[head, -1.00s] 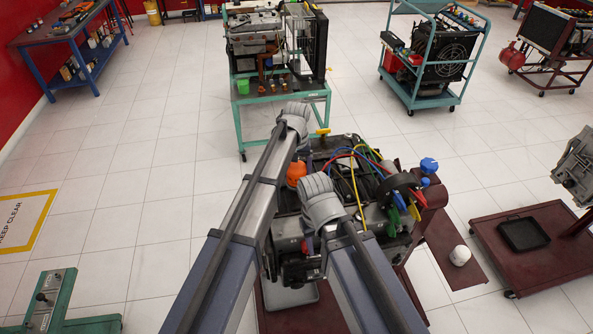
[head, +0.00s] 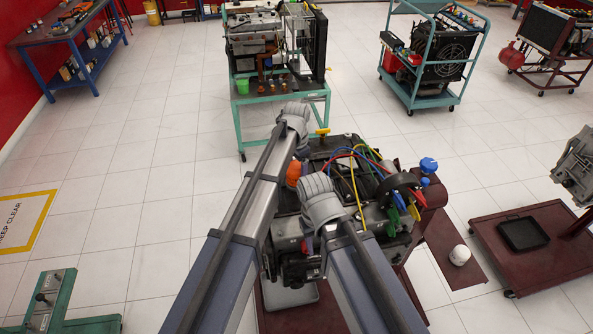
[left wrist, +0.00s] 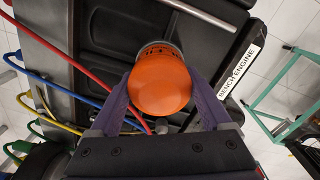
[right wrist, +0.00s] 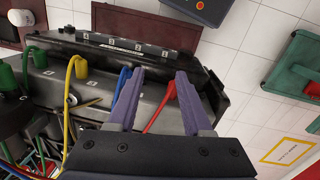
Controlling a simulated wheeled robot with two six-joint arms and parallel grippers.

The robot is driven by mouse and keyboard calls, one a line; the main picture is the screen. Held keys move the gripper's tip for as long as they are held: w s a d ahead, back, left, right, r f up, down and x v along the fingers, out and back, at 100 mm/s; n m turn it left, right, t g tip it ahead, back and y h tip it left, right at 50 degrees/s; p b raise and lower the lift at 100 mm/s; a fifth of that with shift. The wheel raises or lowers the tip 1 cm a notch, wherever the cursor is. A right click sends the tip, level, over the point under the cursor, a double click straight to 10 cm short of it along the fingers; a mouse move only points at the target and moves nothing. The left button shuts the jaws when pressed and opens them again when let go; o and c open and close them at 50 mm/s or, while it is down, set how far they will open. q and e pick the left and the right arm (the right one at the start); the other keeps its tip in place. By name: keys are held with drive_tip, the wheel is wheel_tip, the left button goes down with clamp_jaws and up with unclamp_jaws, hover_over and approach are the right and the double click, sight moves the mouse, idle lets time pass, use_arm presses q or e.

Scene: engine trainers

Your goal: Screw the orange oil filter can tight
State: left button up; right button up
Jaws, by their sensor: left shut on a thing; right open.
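The orange oil filter can (left wrist: 160,82) is upright on the engine in the left wrist view, its round end facing the camera. My left gripper (left wrist: 163,95) has its purple fingers closed on both sides of it. In the head view a part of the orange can (head: 293,173) shows beside my left arm; the rest is hidden. My right gripper (right wrist: 159,75) is open and empty over the engine's numbered top cover, with a red lead running down between its fingers. The can's seat below is hidden.
Red, blue, yellow and green leads (head: 352,160) arch over the bench engine (left wrist: 226,85) close to both grippers. A blue cap (head: 428,164) stands at the engine's right.

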sight(297, 165)
use_arm(q)
drive_tip(key=m, duration=0.7)
idle(0.6)
drive_tip(key=o, duration=1.2)
drive_tip(key=shift+r, duration=0.15)
wheel_tip(297, 165, up, 8)
drive_tip(key=p, duration=0.8)
drive_tip(key=shift+f, duration=0.2)
drive_tip(key=shift+s+f, duration=0.1)
drive_tip(key=shift+s, duration=0.05)
